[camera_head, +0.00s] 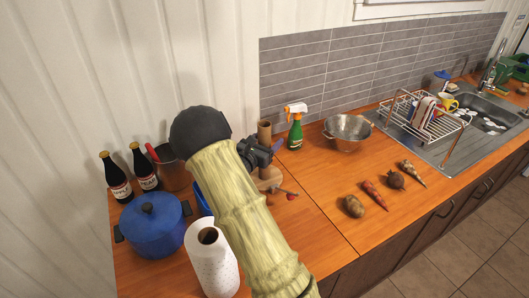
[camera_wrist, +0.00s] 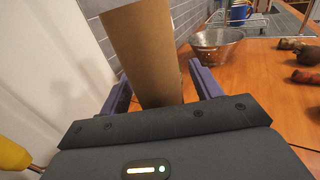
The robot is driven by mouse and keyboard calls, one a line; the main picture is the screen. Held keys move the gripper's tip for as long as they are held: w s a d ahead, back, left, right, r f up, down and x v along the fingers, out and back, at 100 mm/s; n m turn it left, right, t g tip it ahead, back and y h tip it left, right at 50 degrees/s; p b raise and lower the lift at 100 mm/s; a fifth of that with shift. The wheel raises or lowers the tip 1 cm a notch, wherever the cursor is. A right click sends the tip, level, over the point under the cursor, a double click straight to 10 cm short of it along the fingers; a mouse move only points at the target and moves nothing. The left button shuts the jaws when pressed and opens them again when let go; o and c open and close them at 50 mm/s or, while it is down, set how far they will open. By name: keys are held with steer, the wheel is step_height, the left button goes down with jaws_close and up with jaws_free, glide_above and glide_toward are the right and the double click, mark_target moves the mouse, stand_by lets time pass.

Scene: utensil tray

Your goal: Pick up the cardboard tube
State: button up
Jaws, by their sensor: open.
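The brown cardboard tube (camera_head: 264,130) stands upright on the counter near the wall, just beyond my gripper (camera_head: 265,152). Its lower part is hidden behind the gripper in the head view. In the wrist view the tube (camera_wrist: 144,45) rises between the two purple fingers of my gripper (camera_wrist: 160,76). The fingers are apart, with a visible gap between the right finger and the tube. The left finger is close to the tube's left side; contact cannot be told. The tube's base is hidden by the gripper body.
A green spray bottle (camera_head: 295,132) and a metal colander (camera_head: 347,131) stand right of the tube. A wooden board (camera_head: 268,181) lies below the gripper. Dark bottles (camera_head: 116,180), a blue pot (camera_head: 152,226) and a paper roll (camera_head: 212,265) stand left. Several vegetables (camera_head: 374,194) lie at right.

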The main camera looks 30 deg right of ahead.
stand_by(0.4)
steer(key=c, duration=1)
steer(key=shift+r, duration=0.1)
step_height(320, 180, up, 18)
steer(key=shift+f+b, duration=0.1)
steer(key=shift+b, duration=0.6)
